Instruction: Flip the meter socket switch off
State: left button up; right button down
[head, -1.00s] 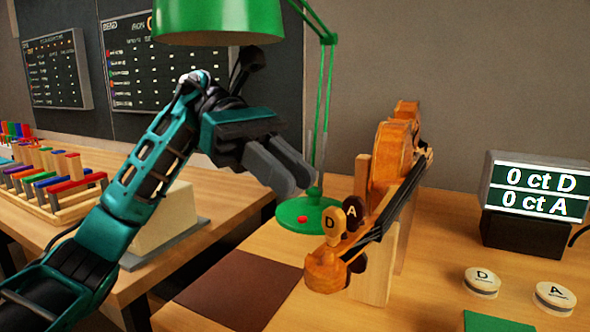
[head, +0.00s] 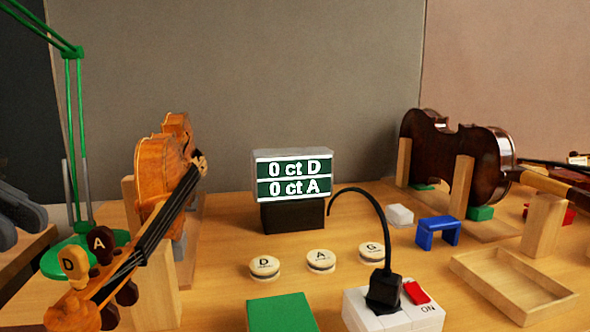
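The meter (head: 292,180) stands mid-table on a black base, its screen lit and reading "0 ct D" and "0 ct A". The white meter socket block (head: 358,309) is at the front, right of centre. A black plug (head: 384,290) sits in it, its cable arching up and back toward the meter. The red switch (head: 417,293) is on the block right of the plug, with "ON" printed beside it. My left gripper (head: 14,218) is partly in view at the left edge, far from the switch; its finger gap is unclear. My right gripper is out of view.
Round D (head: 264,267), A (head: 320,261) and G (head: 371,254) buttons and a green pad (head: 281,313) lie near the socket. A wooden tray (head: 515,288) is at right.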

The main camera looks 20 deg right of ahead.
aim_at(413, 289)
jog(key=k, duration=1)
